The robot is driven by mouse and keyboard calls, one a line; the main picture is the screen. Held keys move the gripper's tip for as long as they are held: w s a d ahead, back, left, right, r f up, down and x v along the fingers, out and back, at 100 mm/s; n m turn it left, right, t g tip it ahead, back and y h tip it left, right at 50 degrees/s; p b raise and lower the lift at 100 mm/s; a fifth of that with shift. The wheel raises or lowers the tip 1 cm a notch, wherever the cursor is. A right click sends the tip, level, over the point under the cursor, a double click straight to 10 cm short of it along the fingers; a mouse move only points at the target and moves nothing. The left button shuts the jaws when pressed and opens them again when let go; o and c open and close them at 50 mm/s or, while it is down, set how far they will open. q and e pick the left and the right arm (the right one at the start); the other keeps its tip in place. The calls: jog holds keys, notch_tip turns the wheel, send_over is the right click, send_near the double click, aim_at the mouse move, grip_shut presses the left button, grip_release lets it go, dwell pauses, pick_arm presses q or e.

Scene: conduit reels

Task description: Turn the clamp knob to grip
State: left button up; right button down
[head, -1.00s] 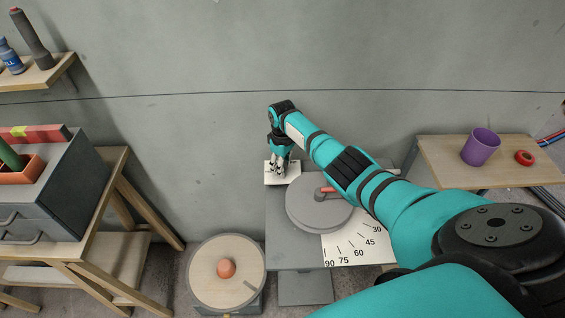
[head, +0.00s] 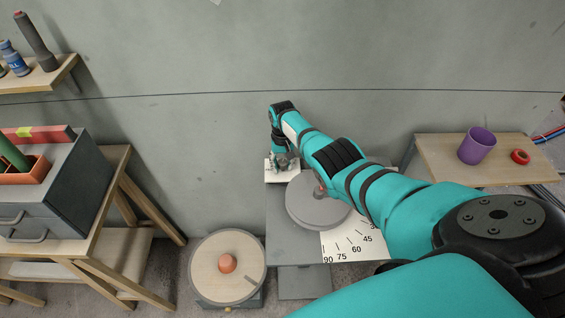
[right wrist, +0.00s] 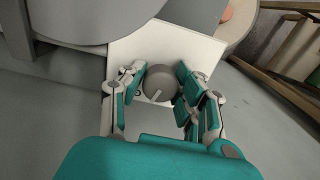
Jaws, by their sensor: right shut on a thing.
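The clamp knob (right wrist: 158,80) is a round grey knob with a pale mark on its face. It sits on a white plate (right wrist: 190,50), which also shows in the head view (head: 271,177) at the back left corner of the grey bench. My right gripper (head: 283,164) is low over that plate. In the right wrist view its fingers (right wrist: 161,86) are closed around the knob, one on the left and others on the right. In the head view the gripper hides the knob. My left gripper is out of view.
A grey disc (head: 308,212) with a partly hidden red handle (head: 320,191) lies beside the plate, near an angle scale (head: 345,245). A wooden-topped reel (head: 210,275) with an orange knob stands at lower left. A purple cup (head: 477,146) is on the right shelf.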

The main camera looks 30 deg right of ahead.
aim_at(283, 161)
jog(key=shift+w+r+m, duration=0.1)
jog(key=shift+m, duration=1.5)
jog(key=c, duration=0.9)
grip_release()
jog(key=shift+c, duration=0.2)
notch_tip(283, 161, up, 12)
